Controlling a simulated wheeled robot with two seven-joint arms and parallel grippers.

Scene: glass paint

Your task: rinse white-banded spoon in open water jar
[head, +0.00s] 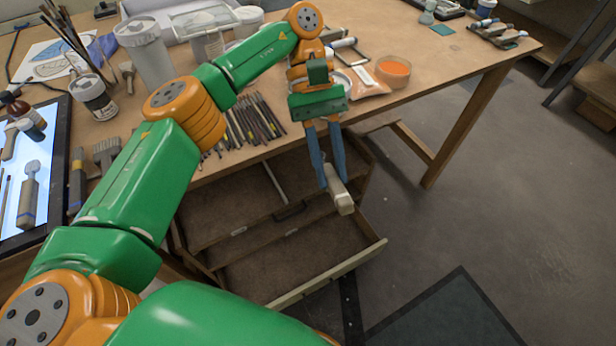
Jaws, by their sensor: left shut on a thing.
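My left gripper (333,180) hangs in front of the table edge, pointing down over the open drawers. Its blue fingers are shut on a pale, blocky, elongated thing (340,198). I cannot tell whether this is the white-banded spoon; no white band or spoon bowl can be made out. A tall translucent jar (150,62) stands at the back left of the table, and a smaller clear container (208,46) stands to its right. I cannot tell which is the open water jar. My right gripper is not in view.
Several brushes and tools (250,122) lie near the front edge of the table (455,62). A bowl of orange powder (394,70) is on the right. A dark-labelled jar (97,100) and a lit panel (45,190) are on the left. An open drawer (300,250) juts out below.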

